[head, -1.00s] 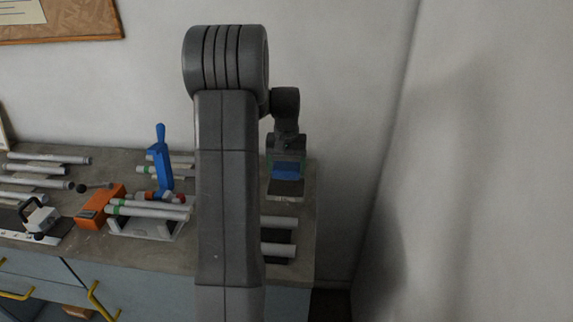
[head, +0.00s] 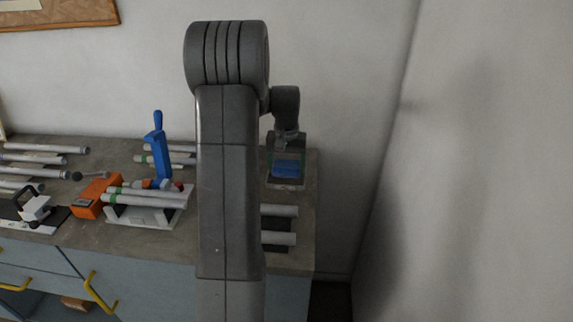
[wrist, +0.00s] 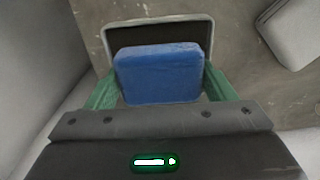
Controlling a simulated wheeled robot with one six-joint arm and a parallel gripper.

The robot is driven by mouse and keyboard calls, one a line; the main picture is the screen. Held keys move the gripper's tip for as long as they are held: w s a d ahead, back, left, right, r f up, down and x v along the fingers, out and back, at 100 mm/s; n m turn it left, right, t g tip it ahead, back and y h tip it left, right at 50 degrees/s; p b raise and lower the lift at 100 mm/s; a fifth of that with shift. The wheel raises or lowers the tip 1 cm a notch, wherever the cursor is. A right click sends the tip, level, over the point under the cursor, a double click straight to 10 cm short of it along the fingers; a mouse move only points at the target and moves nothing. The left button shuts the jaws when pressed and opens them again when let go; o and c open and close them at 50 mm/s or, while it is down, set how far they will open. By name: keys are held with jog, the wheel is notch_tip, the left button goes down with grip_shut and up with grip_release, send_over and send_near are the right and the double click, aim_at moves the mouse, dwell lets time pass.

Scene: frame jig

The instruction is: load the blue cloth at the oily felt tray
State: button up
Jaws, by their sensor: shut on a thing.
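The blue cloth (wrist: 158,72) is a folded pad between the two green fingers of my gripper (wrist: 160,90) in the wrist view. My gripper is shut on it. In the head view the blue cloth (head: 285,169) shows below my gripper (head: 286,160) at the right end of the bench. The felt tray (wrist: 205,28), dark inside with a pale rim, lies beyond and beneath the cloth in the wrist view. In the head view its front edge (head: 287,186) shows just below the cloth. I cannot tell whether the cloth touches the tray's felt.
White tubes (head: 279,239) lie in front of the tray, partly behind my arm. A blue-handled clamp (head: 158,150), an orange block (head: 97,196) and a tube rack (head: 150,211) stand left of my arm. A wall rises close behind the bench.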

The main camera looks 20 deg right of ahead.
aim_at(287, 164)
jog(key=shift+f, duration=0.55)
dwell(1.4)
jog(key=shift+r+p, duration=2.45)
jog(key=shift+r, duration=1.15)
jog(key=shift+f, duration=0.1)
